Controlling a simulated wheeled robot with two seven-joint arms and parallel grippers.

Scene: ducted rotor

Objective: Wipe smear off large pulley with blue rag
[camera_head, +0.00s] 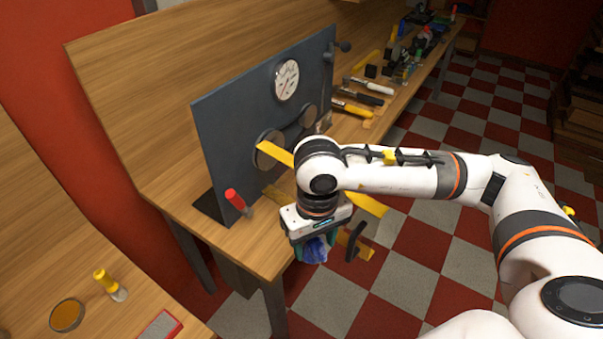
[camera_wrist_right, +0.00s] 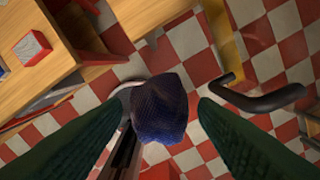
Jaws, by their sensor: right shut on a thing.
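The blue rag (camera_wrist_right: 160,106) is bunched between the dark green fingers of my right gripper (camera_wrist_right: 164,100) in the right wrist view. In the head view the rag (camera_head: 316,251) hangs just under my right gripper (camera_head: 317,243), past the bench's front edge and above the floor. The large pulley (camera_head: 266,158) is a grey disc low on the upright dark panel. A yellow bar and my right arm cover part of it, and the rag is well apart from it. I cannot make out a smear. My left gripper is not in view.
The dark panel (camera_head: 228,122) stands on the wooden bench and carries a round gauge (camera_head: 286,80) and a smaller disc (camera_head: 307,115). A yellow bar (camera_head: 274,154) sticks out in front. A black bent handle (camera_head: 356,243) is beside my gripper. A red-handled tool (camera_head: 236,200) is near the panel's left end.

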